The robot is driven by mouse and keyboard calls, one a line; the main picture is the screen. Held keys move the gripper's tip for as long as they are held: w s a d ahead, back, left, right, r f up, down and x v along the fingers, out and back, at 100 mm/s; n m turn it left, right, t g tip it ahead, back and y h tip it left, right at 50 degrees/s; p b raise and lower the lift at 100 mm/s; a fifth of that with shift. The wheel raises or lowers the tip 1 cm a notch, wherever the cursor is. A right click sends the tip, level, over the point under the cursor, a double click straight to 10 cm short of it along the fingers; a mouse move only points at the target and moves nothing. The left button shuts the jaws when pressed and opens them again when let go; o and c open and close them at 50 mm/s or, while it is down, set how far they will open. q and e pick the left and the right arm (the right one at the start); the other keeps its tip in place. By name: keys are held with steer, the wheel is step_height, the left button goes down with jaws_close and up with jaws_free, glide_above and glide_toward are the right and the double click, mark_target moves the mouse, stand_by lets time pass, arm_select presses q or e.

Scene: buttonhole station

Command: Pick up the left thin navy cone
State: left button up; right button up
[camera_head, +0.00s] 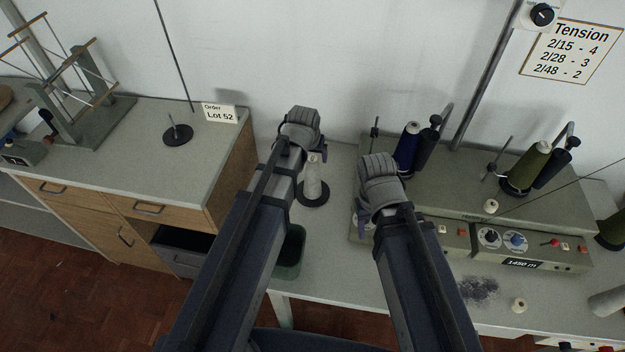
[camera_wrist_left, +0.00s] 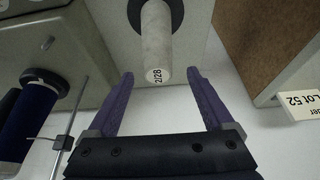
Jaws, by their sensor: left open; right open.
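A navy cone (camera_head: 407,145) stands upright on the left end of the grey-green winding machine, with a pale tip. It also shows at the left edge of the left wrist view (camera_wrist_left: 20,125), partly cut off. My left gripper (camera_wrist_left: 160,75) is open and empty, its purple fingers apart. It is left of the navy cone, near a pale grey cone (camera_wrist_left: 157,45) marked 2/28, whose tip is in line with the gap between the fingers. The head view shows that pale cone (camera_head: 313,182) below my left wrist. My right gripper (camera_head: 362,208) is open, mostly hidden by its wrist, in front of the machine's left end.
An olive cone (camera_head: 528,165) stands on the machine (camera_head: 465,190) to the right. Thin posts and wire guides rise near the cones. A green bin (camera_head: 291,252) is below my left arm. The wooden cabinet (camera_head: 232,165) with a Lot 52 card (camera_head: 220,113) stands left.

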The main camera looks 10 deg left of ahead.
mark_target(313, 176)
arm_select(q)
steer(key=shift+b+x, duration=2.5)
steer(key=shift+x, duration=0.55)
steer(key=shift+d+r, duration=0.1)
steer(key=shift+d, duration=0.05)
jaws_close()
